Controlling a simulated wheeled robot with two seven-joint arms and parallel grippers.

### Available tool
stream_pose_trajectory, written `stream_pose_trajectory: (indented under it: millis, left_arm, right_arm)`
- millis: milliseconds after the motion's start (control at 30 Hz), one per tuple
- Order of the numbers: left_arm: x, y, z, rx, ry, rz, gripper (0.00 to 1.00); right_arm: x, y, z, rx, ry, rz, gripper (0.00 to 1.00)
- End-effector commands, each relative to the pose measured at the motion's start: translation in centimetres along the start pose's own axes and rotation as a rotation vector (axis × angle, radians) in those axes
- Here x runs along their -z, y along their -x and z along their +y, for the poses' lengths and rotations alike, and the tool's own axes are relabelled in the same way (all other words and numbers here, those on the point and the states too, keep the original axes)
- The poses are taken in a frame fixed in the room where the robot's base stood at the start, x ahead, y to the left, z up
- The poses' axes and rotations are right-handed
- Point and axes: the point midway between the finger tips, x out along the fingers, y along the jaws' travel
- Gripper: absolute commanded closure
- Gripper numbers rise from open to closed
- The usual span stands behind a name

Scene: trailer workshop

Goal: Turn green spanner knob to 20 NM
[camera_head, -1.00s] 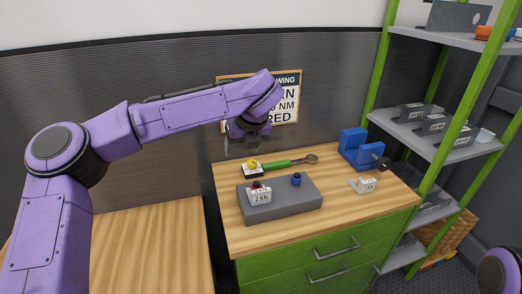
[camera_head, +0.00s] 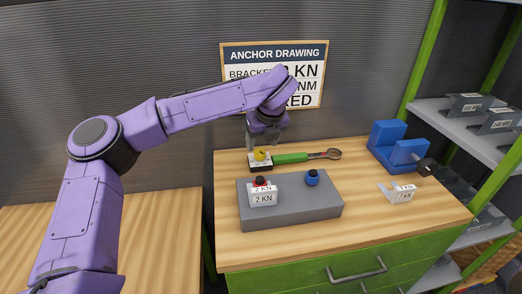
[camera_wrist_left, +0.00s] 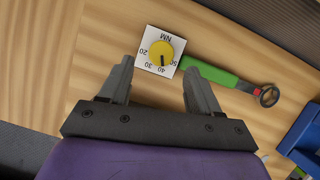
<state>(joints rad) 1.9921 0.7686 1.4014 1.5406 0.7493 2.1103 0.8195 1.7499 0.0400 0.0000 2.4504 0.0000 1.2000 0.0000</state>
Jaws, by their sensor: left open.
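The green-handled spanner (camera_head: 290,158) lies on the wooden worktop with its ring end to the right. Its yellow knob (camera_head: 260,155) sits on a white dial plate at the left end. In the left wrist view the knob (camera_wrist_left: 161,53) has a dark pointer mark at about 40. The dial plate (camera_wrist_left: 144,66) reads 20, 30, 40, 50 and NM. My left gripper (camera_head: 265,139) is open and empty just above and behind the knob in the head view. In the left wrist view its fingers (camera_wrist_left: 159,68) are spread either side of the dial, short of the knob. My right gripper is out of view.
A grey block (camera_head: 290,212) with a 2 KN bracket (camera_head: 263,198) and a blue knob (camera_head: 312,178) stands in front of the spanner. A blue vice (camera_head: 390,145) and a loose bracket (camera_head: 398,192) are to the right.

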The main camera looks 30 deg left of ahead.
Motion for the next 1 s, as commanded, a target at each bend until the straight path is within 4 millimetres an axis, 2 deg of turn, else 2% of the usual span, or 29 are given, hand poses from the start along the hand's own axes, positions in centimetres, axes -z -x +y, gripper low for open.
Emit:
stream_pose_trajectory:
  millis: [100, 233, 567, 600, 667, 700, 767, 1000]
  left_arm:
    - [0.0, -2.6, 0.0, -0.002, -0.001, 0.003, 0.37]
    - [0.0, -4.4, 0.0, -0.001, 0.000, 0.002, 0.37]
    - [0.0, -5.2, 0.0, 0.001, 0.000, -0.001, 0.37]
    - [0.0, -5.2, 0.0, 0.001, 0.000, -0.001, 0.44]
    - [0.0, -5.2, 0.0, 0.001, 0.000, -0.001, 0.64]
    - [0.0, -5.2, 0.0, 0.001, 0.000, -0.001, 0.77]
    - [0.0, -5.2, 0.0, 0.001, 0.000, -0.001, 0.94]
    - [0.0, -5.2, 0.0, 0.005, -0.011, -0.001, 0.94]
  right_arm:
    - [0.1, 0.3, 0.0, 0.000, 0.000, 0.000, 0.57]
    - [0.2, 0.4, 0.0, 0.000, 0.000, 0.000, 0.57]
    - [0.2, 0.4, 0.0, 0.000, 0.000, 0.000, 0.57]
    - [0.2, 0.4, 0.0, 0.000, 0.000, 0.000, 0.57]
    - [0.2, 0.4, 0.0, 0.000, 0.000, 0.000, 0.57]
    - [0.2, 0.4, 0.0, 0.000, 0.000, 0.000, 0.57]
    - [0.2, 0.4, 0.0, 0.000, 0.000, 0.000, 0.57]
    - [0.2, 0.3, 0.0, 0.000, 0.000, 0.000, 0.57]
